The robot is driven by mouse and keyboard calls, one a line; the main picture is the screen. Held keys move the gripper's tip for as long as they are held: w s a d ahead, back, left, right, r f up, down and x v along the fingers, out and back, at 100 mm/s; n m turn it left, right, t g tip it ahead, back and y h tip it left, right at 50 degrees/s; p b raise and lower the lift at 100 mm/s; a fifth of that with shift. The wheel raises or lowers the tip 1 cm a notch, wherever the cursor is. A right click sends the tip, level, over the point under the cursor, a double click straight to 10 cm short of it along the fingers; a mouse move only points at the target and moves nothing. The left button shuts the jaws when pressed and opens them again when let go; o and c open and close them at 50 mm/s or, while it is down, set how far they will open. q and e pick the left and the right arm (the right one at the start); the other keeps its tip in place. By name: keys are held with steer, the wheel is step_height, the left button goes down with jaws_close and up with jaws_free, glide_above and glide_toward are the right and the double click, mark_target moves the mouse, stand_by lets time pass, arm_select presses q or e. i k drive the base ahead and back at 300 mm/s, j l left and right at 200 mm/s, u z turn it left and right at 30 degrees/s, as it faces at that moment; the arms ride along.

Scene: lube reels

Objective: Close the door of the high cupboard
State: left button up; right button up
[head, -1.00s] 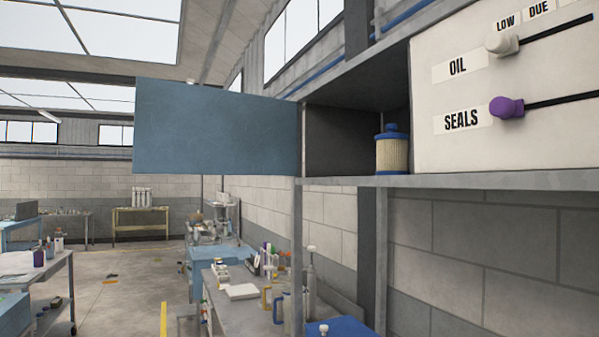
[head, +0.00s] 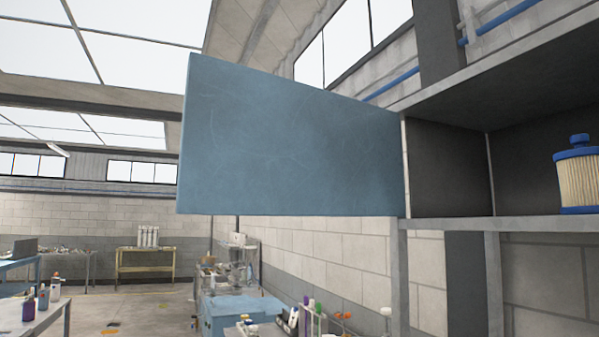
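The blue door (head: 290,145) of the high cupboard stands wide open, swung out to the left from its hinge side at the cupboard's left edge. The open cupboard (head: 448,165) is at the right, with a dark grey inside and a grey shelf bottom. A filter (head: 577,180) with a pale pleated body and blue caps stands upright inside it, cut by the right picture edge. Neither of my grippers shows in the head view.
Below the door, a workbench with a blue cabinet (head: 235,310) and several bottles and tools runs along the brick wall. Another table (head: 50,315) with bottles is at the lower left. A yellow bench (head: 145,262) stands far back. Open floor lies between them.

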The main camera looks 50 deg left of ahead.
mark_target(253, 141)
steer(key=j+z, duration=0.1)
steer(key=j, duration=0.65)
steer(key=j+z, duration=0.1)
steer(key=j, duration=0.6)
steer(key=k+j+z, duration=0.1)
steer(key=j, duration=0.65)
steer(key=k+j+z, duration=0.15)
steer(key=j, duration=0.55)
steer(key=k+j, duration=0.15)
steer(key=k, duration=0.2)
